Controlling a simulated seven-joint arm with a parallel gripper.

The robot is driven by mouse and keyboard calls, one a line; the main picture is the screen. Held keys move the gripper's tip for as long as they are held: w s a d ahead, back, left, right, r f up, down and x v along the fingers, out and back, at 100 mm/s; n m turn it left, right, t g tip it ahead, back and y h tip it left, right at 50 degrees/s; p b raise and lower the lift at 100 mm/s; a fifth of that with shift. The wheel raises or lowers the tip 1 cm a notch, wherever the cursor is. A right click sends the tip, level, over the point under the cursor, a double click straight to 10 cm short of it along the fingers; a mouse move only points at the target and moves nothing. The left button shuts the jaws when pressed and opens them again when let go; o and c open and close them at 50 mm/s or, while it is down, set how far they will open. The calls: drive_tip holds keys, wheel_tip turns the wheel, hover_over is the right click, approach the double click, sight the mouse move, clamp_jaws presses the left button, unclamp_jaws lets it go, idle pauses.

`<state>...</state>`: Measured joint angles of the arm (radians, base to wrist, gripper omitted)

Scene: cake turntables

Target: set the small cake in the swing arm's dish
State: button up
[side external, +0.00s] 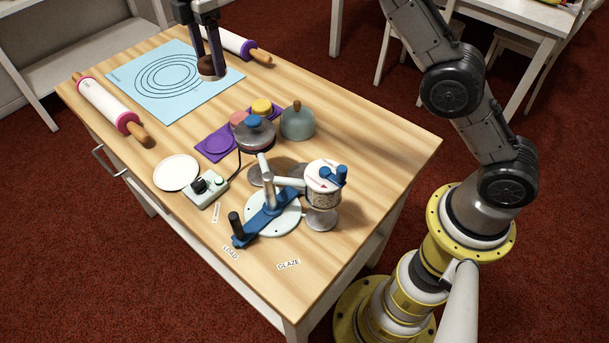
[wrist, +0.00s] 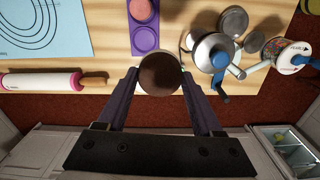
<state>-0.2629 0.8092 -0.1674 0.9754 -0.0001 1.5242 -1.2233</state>
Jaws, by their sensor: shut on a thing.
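My gripper (side external: 209,70) is shut on a small round dark-brown cake (side external: 206,67). In the wrist view the cake (wrist: 160,74) sits between both fingertips. In the side view it overlaps the right edge of the blue mat; its height above the table is unclear. The blue swing arm (side external: 268,212) with a black upright handle lies over a white round base near the table's front. Round metal dishes show near it, one under the sprinkle jar (side external: 320,219) and one behind the post (side external: 254,177). I cannot tell which is the swing arm's dish.
A purple tray (side external: 213,147) holds pink and yellow cakes and has an empty place. Nearby stand a blue-knobbed metal pot (side external: 255,136), a grey-green dome (side external: 297,122), a control box (side external: 206,188) and a white plate (side external: 176,172). A sprinkle jar (side external: 323,182) rises beside the swing arm.

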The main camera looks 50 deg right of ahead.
drive_tip(key=s+d+f, duration=0.1)
drive_tip(key=s+d, duration=0.2)
drive_tip(key=s, duration=0.8)
drive_tip(key=s+d+f, duration=0.1)
drive_tip(key=s+d, duration=0.2)
drive_tip(key=s, duration=0.8)
drive_tip(key=s+d+f, duration=0.1)
drive_tip(key=s+d, duration=0.1)
drive_tip(key=s, duration=1)
drive_tip(key=shift+m, duration=0.4)
drive_tip(key=w+a+f, duration=0.1)
drive_tip(key=w+f, duration=0.3)
drive_tip(key=w+a+f, duration=0.1)
drive_tip(key=w+f, duration=0.4)
drive_tip(key=w+a+f, duration=0.1)
drive_tip(key=w+f, duration=0.3)
drive_tip(key=f, duration=0.1)
drive_tip(key=shift+w+a+f, duration=0.15)
drive_tip(key=shift+w+a, duration=0.1)
drive_tip(key=shift+w, duration=0.05)
drive_tip(key=shift+w+f, duration=0.2)
drive_tip(key=shift+f, duration=1.6)
drive_tip(key=shift+f, duration=0.15)
drive_tip(key=o, duration=1.3)
